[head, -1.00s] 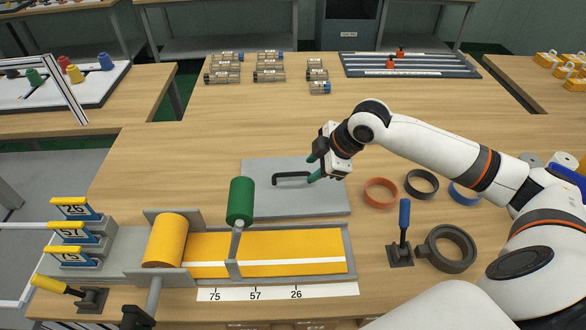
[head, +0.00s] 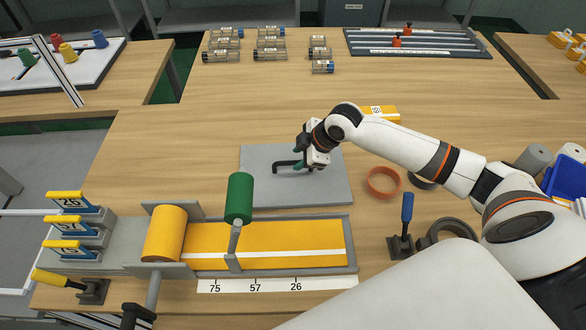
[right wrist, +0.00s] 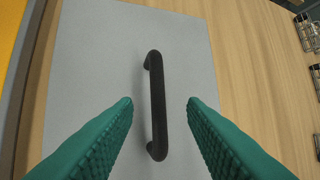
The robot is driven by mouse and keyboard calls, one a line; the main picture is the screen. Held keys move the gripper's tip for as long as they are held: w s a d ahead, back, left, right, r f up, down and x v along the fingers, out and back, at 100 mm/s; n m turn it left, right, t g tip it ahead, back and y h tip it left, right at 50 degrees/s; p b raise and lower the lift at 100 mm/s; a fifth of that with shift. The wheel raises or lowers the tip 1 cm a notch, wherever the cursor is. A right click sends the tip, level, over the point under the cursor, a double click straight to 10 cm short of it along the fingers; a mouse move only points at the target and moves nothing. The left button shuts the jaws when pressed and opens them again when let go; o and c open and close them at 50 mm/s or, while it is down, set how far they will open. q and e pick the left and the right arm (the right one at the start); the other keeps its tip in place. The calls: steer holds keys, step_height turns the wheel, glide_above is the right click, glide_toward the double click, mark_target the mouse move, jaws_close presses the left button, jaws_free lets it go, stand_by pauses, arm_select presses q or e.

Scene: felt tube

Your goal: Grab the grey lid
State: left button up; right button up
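The grey lid (head: 325,190) is a flat square plate with a black bar handle (head: 286,165), lying in the middle of the table. In the right wrist view the lid (right wrist: 100,60) fills the middle and its handle (right wrist: 157,105) runs lengthwise between my green fingertips. My right gripper (head: 300,160) is at the handle in the head view. In the right wrist view my right gripper (right wrist: 160,102) is open, one finger on each side of the handle with gaps to both. My left gripper is not in view.
A yellow felt strip in a grey tray with a green-knobbed lever (head: 239,200) stands just in front of the lid.

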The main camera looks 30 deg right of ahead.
mark_target(294, 162)
steer(key=shift+x, duration=1.6)
steer(key=shift+s, duration=0.15)
steer(key=shift+c, duration=0.4)
steer(key=shift+a, duration=0.1)
jaws_close()
